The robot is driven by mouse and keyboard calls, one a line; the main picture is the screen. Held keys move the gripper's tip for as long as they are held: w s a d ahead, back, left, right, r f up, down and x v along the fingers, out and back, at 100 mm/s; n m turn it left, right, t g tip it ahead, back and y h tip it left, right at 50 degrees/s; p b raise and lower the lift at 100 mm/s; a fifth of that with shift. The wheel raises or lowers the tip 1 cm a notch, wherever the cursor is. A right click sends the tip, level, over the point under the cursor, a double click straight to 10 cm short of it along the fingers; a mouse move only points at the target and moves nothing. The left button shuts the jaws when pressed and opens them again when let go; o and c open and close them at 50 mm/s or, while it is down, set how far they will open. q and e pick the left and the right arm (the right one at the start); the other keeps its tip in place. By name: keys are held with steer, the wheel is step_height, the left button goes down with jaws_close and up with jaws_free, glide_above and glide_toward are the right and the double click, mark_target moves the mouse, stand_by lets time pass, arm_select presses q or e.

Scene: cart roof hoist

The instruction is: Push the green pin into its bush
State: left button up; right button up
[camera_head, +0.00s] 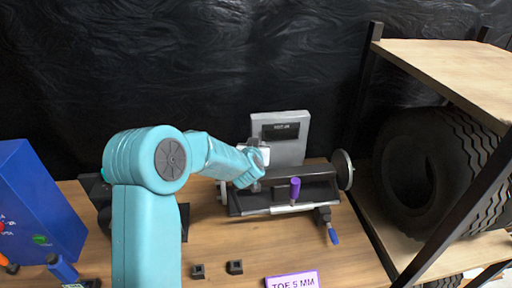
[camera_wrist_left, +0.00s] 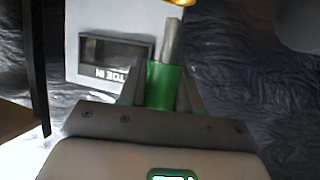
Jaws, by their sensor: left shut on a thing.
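In the left wrist view my left gripper (camera_wrist_left: 163,92) is shut on the green pin (camera_wrist_left: 160,86). The pin's bare metal shank (camera_wrist_left: 171,42) points away from the jaws, towards a gold-coloured part (camera_wrist_left: 181,3) at the top edge, perhaps the bush. I cannot tell whether the shank touches or enters it. In the head view my left gripper (camera_head: 257,168) is at the left end of the dark fixture (camera_head: 262,197); the green pin is hidden there. A purple pin (camera_head: 295,188) stands upright at the fixture's middle. My right gripper is not in view.
A grey display box (camera_head: 291,152) stands behind the fixture. A handwheel (camera_head: 342,169) and a blue-handled lever (camera_head: 332,234) are at its right. Two small black blocks (camera_head: 235,267) and a purple-edged sign (camera_head: 292,281) lie in front. A shelf with tyres (camera_head: 440,165) stands right, a blue box (camera_head: 36,205) left.

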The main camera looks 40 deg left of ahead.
arm_select(q)
steer(key=shift+f+b, duration=1.9)
steer(key=shift+f, duration=0.35)
steer(key=o, duration=1.1)
steer(key=v, duration=1.6)
steer(key=shift+s+d+r+p, duration=0.1)
steer(key=shift+p, duration=0.2)
